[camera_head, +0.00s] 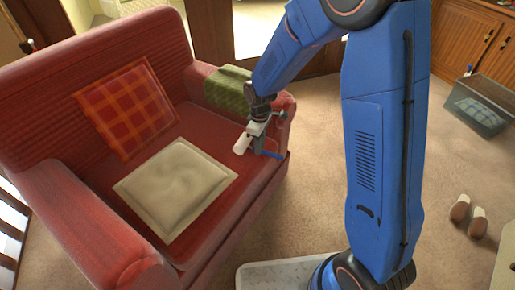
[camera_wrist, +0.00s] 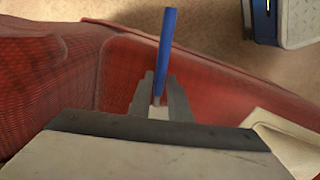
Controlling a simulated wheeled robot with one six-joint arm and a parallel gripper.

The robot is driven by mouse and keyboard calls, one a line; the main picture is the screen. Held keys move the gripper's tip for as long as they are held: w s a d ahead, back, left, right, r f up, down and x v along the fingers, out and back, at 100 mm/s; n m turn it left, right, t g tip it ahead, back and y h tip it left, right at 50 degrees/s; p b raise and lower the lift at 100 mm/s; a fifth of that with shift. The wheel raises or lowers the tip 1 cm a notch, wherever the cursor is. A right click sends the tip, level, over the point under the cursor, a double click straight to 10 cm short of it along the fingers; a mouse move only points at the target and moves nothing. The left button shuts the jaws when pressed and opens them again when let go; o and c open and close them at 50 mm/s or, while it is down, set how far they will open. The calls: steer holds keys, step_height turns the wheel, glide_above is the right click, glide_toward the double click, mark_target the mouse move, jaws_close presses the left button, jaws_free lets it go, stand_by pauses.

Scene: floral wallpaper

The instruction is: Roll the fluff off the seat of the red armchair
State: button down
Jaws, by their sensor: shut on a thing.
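The red armchair (camera_head: 90,185) fills the left of the head view, and its red seat and side show in the wrist view (camera_wrist: 120,75). My gripper (camera_head: 262,140) is over the right front of the seat, near the right armrest. It is shut on a lint roller with a blue handle (camera_head: 269,154) and a white roll (camera_head: 242,144). In the wrist view the blue handle (camera_wrist: 167,45) sticks out beyond the fingertips (camera_wrist: 157,100). I cannot make out any fluff on the seat. I cannot tell whether the roll touches the seat.
A plaid cushion (camera_head: 128,107) leans on the backrest, and a cream cushion (camera_head: 178,187) lies on the seat. A green cloth (camera_head: 228,90) hangs on the right armrest. A grey bin (camera_head: 492,124) and slippers (camera_head: 478,222) are on the carpet at right.

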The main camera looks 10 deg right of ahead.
mark_target(254, 160)
steer(key=shift+f, duration=0.1)
steer(key=shift+s+a+f, duration=0.15)
steer(key=shift+s+a, duration=0.5)
steer(key=shift+s, duration=0.2)
steer(key=shift+s+a+f, duration=0.1)
steer(key=shift+s+a, duration=0.5)
steer(key=shift+s, duration=0.2)
steer(key=shift+w+r, duration=0.1)
steer(key=shift+r, duration=3)
steer(key=shift+r, duration=0.1)
steer(key=shift+r, duration=1.4)
